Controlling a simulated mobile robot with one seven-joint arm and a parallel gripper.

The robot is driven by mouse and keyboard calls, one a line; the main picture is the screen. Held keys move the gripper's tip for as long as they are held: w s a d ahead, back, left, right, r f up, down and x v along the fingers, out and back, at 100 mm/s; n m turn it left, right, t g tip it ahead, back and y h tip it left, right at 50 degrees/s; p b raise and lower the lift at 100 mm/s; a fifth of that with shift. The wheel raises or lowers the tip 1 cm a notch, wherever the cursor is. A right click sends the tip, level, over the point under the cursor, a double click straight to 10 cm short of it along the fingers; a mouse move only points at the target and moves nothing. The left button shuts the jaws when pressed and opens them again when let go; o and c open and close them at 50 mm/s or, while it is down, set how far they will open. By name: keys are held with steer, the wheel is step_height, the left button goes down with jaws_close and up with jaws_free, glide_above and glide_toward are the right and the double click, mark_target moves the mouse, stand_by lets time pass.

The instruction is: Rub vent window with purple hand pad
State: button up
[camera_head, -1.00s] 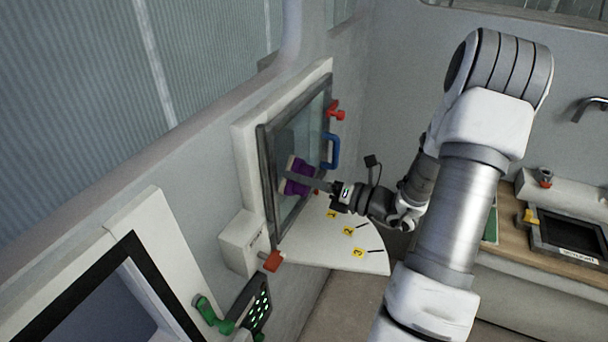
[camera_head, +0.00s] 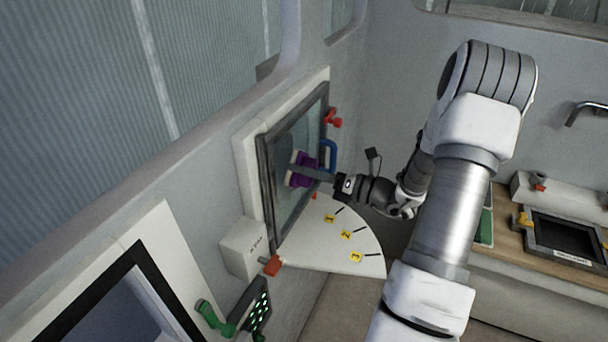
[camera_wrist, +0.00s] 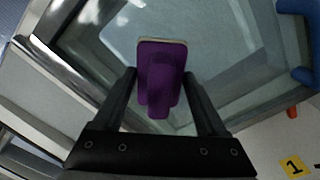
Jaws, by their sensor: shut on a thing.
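The vent window (camera_head: 290,205) is a dark-framed glass pane in a white surround on the left wall. Its glass (camera_wrist: 215,50) fills much of the wrist view. The purple hand pad (camera_head: 302,171) is at the glass, with its pale face toward the pane. In the wrist view the purple pad (camera_wrist: 161,75) sits between the two black fingers. My gripper (camera_head: 318,174) is shut on the pad's grip. Whether the pale face touches the glass I cannot tell.
A blue handle (camera_head: 330,155) and red knobs (camera_head: 334,118) are on the window's right side. A white fan-shaped plate (camera_head: 335,250) with yellow number tags lies below. A white box (camera_head: 243,246) with a red part stands at lower left. A counter is at right.

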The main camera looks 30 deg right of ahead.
mark_target(307, 150)
steer(key=shift+w+d, duration=0.8)
steer(key=shift+d, duration=0.3)
steer(key=shift+w+d, duration=0.8)
steer(key=shift+d, duration=0.25)
steer(key=shift+w+d, duration=0.8)
steer(key=shift+d, duration=0.3)
steer(key=shift+s, duration=0.1)
steer(key=shift+v, duration=2.95)
steer(key=shift+d, duration=0.1)
steer(key=shift+v, duration=1.45)
